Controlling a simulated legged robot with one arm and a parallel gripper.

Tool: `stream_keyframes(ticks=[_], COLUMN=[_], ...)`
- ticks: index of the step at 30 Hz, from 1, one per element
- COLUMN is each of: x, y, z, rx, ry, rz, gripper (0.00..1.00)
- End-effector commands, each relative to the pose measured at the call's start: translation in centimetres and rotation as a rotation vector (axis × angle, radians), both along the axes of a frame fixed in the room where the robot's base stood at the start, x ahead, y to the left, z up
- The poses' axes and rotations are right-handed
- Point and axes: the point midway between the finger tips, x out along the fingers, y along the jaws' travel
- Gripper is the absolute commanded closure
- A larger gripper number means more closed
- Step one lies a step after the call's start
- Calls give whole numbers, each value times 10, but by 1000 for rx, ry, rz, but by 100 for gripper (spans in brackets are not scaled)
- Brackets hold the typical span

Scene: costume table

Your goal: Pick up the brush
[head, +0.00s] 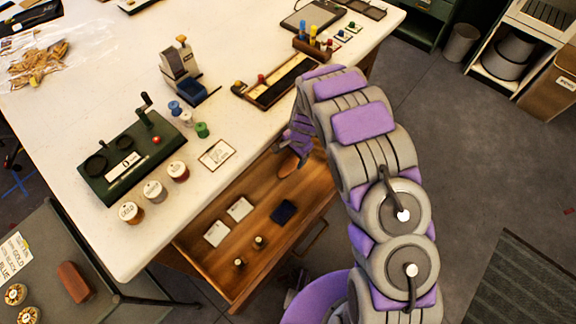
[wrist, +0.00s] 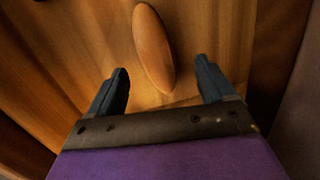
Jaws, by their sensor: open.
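The brush (wrist: 153,48) shows in the wrist view as a smooth, oval wooden back lying in the wooden drawer; no bristles are visible. In the head view part of it (head: 288,165) shows at the far end of the drawer (head: 268,250). My gripper (wrist: 162,72) is open and empty in the wrist view, with its dark fingers apart, one on each side of the brush's near end. The gap in height between fingers and brush cannot be told. In the head view my gripper (head: 291,146) is over the drawer's far end, partly hidden by my arm.
The drawer also holds two white cards (head: 239,209), a dark blue pad (head: 284,212) and two small spools (head: 259,242). The white tabletop (head: 75,140) overhangs beside my gripper, with a long tray (head: 280,82) near its edge. A grey cart (head: 75,225) stands at lower left.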

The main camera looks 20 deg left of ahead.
Motion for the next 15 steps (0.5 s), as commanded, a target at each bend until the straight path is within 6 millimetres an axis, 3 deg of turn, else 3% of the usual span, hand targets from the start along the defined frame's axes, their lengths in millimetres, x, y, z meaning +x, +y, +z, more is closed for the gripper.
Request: stream_keyframes(ticks=[5,15], x=[0,-2], y=[1,12], z=[-10,-57], rx=[1,-3], ry=[0,1], rz=[0,1], gripper=[18,18])
